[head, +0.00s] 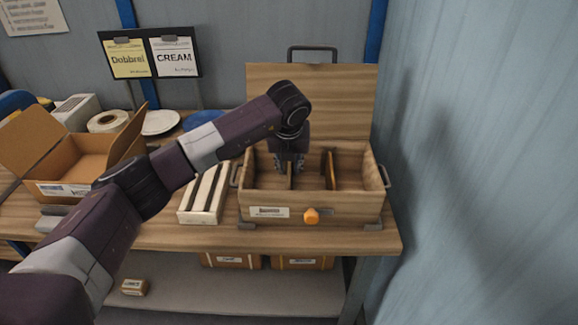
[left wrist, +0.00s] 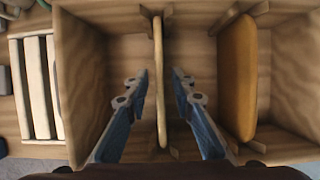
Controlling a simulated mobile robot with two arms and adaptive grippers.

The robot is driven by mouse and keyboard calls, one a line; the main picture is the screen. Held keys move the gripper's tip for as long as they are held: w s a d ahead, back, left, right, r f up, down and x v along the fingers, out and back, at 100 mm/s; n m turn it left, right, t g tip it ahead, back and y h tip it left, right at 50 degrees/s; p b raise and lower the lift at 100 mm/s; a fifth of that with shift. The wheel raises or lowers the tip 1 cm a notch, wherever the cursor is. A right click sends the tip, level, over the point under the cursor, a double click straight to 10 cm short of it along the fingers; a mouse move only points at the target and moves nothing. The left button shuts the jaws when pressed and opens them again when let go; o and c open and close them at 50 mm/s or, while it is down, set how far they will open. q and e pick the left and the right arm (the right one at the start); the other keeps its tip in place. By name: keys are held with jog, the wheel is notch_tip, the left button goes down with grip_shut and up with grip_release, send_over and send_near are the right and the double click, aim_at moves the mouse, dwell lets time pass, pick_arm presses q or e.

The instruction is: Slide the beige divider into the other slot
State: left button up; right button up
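A wooden box (head: 350,205) with its lid (head: 340,95) up stands on the bench. The beige divider (left wrist: 159,85) stands upright across the box, left of its middle. In the head view my gripper mostly hides it. A second, more orange divider (head: 330,170) stands to its right, and it also shows in the left wrist view (left wrist: 238,80). My left gripper (head: 289,168) reaches down into the box from above. In the left wrist view its fingers (left wrist: 160,75) are open, one on each side of the beige divider, with a gap on both sides. My right gripper is not in view.
A white slatted rack (head: 205,193) stands just left of the box. An open cardboard box (head: 85,160) is further left. Plates (head: 160,122) lie behind. The wall (head: 470,160) is close on the right. An orange knob (head: 311,216) sits on the box front.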

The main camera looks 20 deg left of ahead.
pick_arm(q)
jog(key=v, duration=1.2)
dwell(0.4)
